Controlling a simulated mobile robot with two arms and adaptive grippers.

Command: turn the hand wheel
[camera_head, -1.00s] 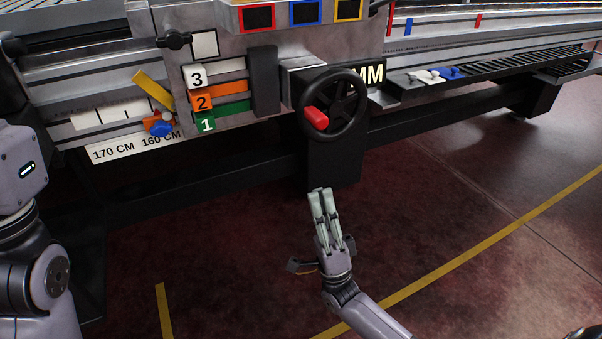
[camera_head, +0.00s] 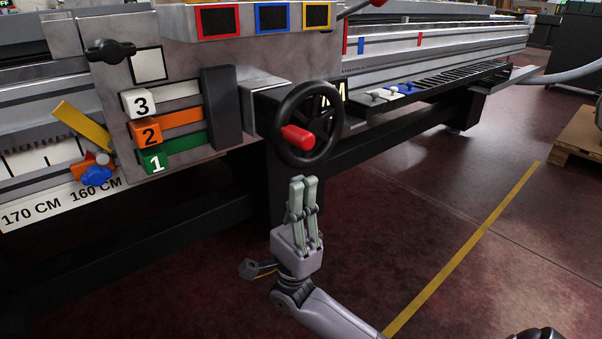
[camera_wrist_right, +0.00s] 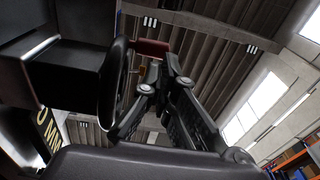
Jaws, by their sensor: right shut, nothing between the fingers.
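The black hand wheel (camera_head: 308,124) with its red handle (camera_head: 297,137) is mounted on the front of the machine, right of the numbered levers. The handle sits at the lower left of the wheel. My right gripper (camera_head: 303,180) is shut and empty, its fingers pointing up, just below the wheel in the picture. The right wrist view shows the wheel's black rim (camera_wrist_right: 112,82) edge-on at left, the red handle (camera_wrist_right: 152,47) sticking out beyond it, and my gripper's fingers (camera_wrist_right: 163,75) near the handle. My left gripper is out of view.
Left of the wheel are a dark upright block (camera_head: 221,107) and levers marked 3, 2 and 1 (camera_head: 170,152). A black slotted rail (camera_head: 460,75) runs to the right. Open floor (camera_head: 390,220) lies in front, and a wooden pallet (camera_head: 578,140) is at far right.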

